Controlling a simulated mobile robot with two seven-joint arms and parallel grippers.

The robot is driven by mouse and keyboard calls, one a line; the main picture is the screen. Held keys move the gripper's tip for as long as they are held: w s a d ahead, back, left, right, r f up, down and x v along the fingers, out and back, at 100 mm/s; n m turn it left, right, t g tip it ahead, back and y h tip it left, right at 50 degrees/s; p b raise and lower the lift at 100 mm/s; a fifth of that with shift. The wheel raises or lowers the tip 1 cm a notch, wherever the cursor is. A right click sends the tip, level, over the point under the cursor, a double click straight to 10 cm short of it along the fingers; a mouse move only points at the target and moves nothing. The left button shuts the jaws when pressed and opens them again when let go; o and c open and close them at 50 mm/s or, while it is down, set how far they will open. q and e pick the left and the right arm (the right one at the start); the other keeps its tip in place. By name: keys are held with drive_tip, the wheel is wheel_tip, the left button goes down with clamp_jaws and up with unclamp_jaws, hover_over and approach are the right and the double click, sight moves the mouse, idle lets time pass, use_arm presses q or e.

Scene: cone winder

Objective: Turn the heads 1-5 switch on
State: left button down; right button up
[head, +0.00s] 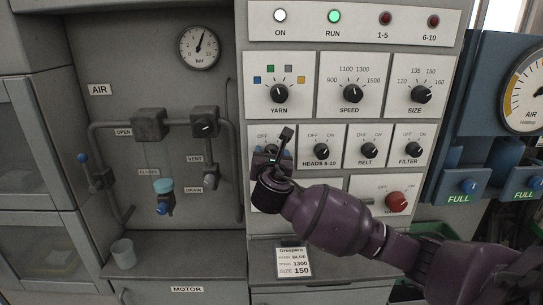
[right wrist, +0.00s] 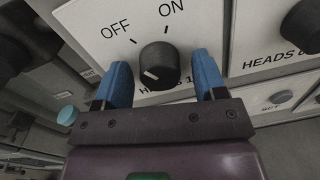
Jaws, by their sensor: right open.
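The heads 1-5 switch (right wrist: 159,66) is a round black knob on a white panel, with OFF at its upper left and ON at its upper right. Its white mark shows at the lower left of the knob face, so which label it points to is hard to tell. My right gripper (right wrist: 163,78) is open, with one blue finger on each side of the knob; I cannot tell whether they touch it. In the head view my right gripper (head: 271,152) covers most of this switch. The 1-5 lamp (head: 385,18) is dark red. My left gripper is not in view.
The heads 6-10 switch (head: 321,151) is close on the right, then the belt knob (head: 366,150) and filter knob (head: 413,150). The yarn knob (head: 279,93) is just above. A red knob (head: 397,201) is below right, near my right arm. The RUN lamp (head: 334,16) glows green.

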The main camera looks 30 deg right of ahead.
drive_tip(key=c, duration=0.9)
drive_tip(key=shift+c, duration=0.2)
drive_tip(key=m, duration=0.5)
drive_tip(key=shift+a+m, duration=0.1)
drive_tip(key=shift+m, duration=0.3)
drive_tip(key=m, duration=0.5)
drive_tip(key=shift+m, duration=0.3)
drive_tip(key=shift+y, duration=0.3)
drive_tip(key=o, duration=0.9)
drive_tip(key=shift+r, duration=0.1)
